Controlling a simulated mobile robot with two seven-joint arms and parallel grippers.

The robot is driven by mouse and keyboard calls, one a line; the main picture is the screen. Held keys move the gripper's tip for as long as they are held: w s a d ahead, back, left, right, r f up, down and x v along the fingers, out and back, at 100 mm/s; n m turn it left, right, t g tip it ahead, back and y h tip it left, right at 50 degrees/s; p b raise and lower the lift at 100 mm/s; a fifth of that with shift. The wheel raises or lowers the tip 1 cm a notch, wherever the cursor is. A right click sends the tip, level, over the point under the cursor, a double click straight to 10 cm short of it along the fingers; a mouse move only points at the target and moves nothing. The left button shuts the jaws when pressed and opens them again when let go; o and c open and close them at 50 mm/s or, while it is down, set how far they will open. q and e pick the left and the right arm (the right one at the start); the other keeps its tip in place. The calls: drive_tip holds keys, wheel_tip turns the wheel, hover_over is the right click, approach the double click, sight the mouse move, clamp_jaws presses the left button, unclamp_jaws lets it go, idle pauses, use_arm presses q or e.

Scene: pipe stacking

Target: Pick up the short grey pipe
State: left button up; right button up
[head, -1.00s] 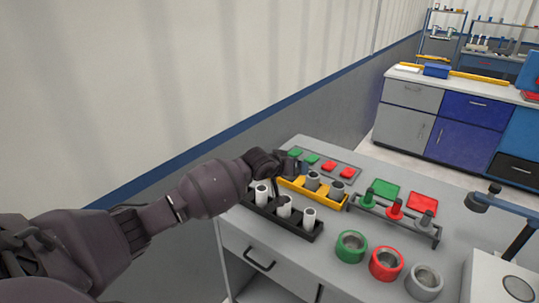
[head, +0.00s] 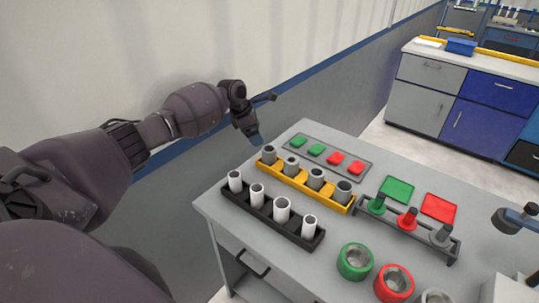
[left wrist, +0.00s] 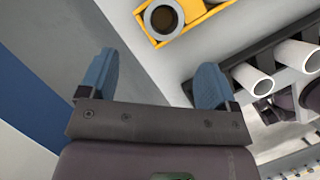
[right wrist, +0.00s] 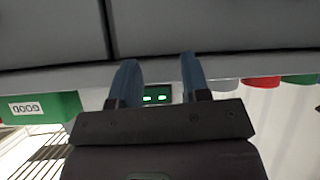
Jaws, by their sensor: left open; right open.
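Several grey pipes stand upright in a yellow rack (head: 327,199) on the grey table in the head view. The second pipe from the left (head: 291,166) looks shorter than the end pipe (head: 269,154) beside it. My left gripper (head: 257,140) is above and just left of the rack's far left end, apart from the pipes. In the left wrist view the left gripper (left wrist: 155,80) is open and empty, with one grey pipe (left wrist: 164,18) in the yellow rack ahead.
A black rack (head: 265,212) with several white pipes stands in front of the yellow one. A tray of green and red pieces (head: 354,178) lies behind it. A peg stand (head: 398,229) and green (head: 355,262) and red rings (head: 393,284) are to the right.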

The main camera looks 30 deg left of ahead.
sight(266, 150)
use_arm(q)
drive_tip(key=shift+n, duration=0.8)
drive_tip(key=b+x, duration=0.5)
drive_tip(key=x, duration=0.1)
drive_tip(key=shift+s+b, duration=0.1)
drive_tip(key=shift+b, duration=0.3)
drive_tip(key=b+x, duration=0.3)
drive_tip(key=shift+d, duration=0.25)
drive_tip(key=shift+b+x, duration=0.85)
drive_tip(key=shift+x, duration=0.15)
drive_tip(key=shift+d+r, duration=0.1)
drive_tip(key=shift+r, duration=0.15)
drive_tip(key=c, duration=0.8)
drive_tip(key=shift+c, duration=1.3)
use_arm(e)
wheel_tip(266, 150, down, 9)
drive_tip(key=g, duration=0.1)
drive_tip(key=shift+s+a, duration=0.25)
drive_tip(key=shift+a, duration=0.05)
